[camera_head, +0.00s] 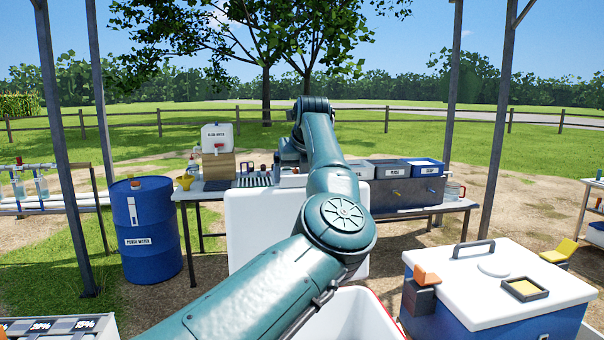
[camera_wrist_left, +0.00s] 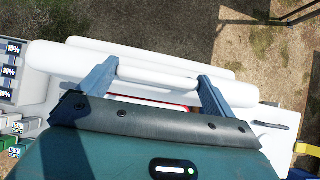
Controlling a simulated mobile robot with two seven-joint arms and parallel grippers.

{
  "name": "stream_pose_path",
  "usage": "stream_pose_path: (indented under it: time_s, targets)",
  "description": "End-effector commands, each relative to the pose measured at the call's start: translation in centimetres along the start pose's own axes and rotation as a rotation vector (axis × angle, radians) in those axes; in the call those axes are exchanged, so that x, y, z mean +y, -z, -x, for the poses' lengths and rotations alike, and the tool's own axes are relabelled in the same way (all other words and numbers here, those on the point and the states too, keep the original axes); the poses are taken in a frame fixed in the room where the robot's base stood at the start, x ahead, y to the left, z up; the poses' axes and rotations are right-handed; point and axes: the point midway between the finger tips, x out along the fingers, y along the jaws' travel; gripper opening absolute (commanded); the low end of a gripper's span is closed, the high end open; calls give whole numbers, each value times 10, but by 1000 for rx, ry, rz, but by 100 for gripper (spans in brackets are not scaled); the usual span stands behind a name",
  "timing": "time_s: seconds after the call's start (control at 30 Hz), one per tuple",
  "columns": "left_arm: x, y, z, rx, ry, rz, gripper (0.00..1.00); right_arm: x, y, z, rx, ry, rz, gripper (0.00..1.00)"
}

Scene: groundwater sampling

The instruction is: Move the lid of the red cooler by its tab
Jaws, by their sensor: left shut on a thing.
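The white lid (camera_head: 258,225) of the red cooler stands raised and steeply tilted, its broad face toward me in the head view. The open cooler (camera_head: 355,312) shows at the bottom, with a white inside and a thin red edge. My left arm reaches over it and covers part of the lid. In the left wrist view, my left gripper (camera_wrist_left: 156,76) has its two fingers at the ends of the white tab (camera_wrist_left: 160,78) and is shut on it. The lid (camera_wrist_left: 75,60) lies behind the tab there. My right gripper is not in view.
A blue cooler with a white lid (camera_head: 470,278) and handle stands at right. A blue drum (camera_head: 147,230) stands at left. A table (camera_head: 195,192) with a water container (camera_head: 217,138) and bins (camera_head: 385,187) is behind the lid. Posts (camera_head: 495,125) stand around.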

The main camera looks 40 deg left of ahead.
Motion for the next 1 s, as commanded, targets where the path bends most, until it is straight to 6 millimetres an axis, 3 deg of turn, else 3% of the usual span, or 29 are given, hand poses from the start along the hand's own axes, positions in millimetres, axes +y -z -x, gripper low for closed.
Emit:
stream_pose_path:
  time_s: [0.07, 0.1, 0.2, 0.57, 1.0]
  targets:
    - [-2, 2, -1, 6, 3, -4, 50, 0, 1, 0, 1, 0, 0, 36]
    - [-2, 2, -1, 6, 3, -4, 93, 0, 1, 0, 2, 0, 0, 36]
    - [-2, 2, -1, 6, 2, -4, 100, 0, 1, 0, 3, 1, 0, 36]
    - [-2, 2, 10, 3, 4, -2, 100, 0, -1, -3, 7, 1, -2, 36]
    - [-1, 2, 102, 2, 5, -3, 100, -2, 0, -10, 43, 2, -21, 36]
